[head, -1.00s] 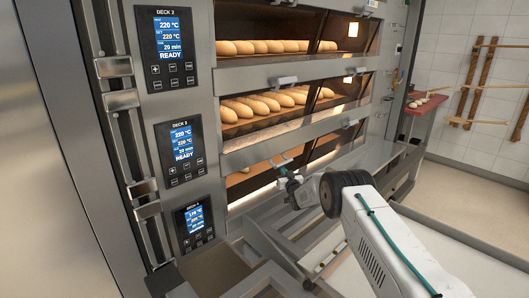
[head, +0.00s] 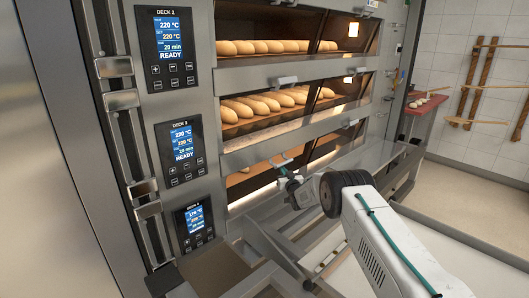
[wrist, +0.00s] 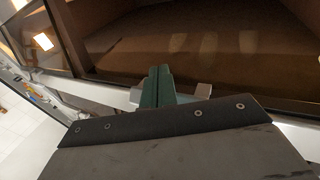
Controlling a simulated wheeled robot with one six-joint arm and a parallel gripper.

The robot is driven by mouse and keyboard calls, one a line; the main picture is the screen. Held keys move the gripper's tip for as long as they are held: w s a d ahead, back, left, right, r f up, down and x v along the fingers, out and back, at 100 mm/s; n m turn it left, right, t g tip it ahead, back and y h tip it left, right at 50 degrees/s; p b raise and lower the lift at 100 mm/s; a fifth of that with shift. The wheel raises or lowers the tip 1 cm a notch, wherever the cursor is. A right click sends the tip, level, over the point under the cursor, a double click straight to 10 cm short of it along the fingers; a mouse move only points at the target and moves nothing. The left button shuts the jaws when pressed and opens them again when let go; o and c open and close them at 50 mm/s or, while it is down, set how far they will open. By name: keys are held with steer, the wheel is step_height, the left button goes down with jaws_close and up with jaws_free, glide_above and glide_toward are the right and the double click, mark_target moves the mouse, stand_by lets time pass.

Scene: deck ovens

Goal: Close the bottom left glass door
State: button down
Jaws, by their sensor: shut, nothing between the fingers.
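My gripper (head: 287,173) is just below and beside this handle. In the wrist view the shut, dark green fingers (wrist: 155,86) overlap the light handle (wrist: 197,90) on the rail, with nothing between them. The brown chamber (wrist: 200,40) shows behind. I cannot tell whether the fingers touch the handle. The left glass pane's own tilt is unclear.
Control panels (head: 180,150) and a vertical rail (head: 122,100) stand left of the openings. A metal frame (head: 270,235) lies low in front of the oven.

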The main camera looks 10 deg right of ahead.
mark_target(285, 163)
steer(key=shift+r, duration=0.1)
steer(key=shift+r, duration=2.4)
steer(key=shift+s+d+f, duration=0.1)
steer(key=shift+s+f, duration=0.15)
steer(key=shift+s, duration=0.1)
steer(key=f+v, duration=0.1)
steer(key=v, duration=0.5)
steer(key=shift+s, duration=0.2)
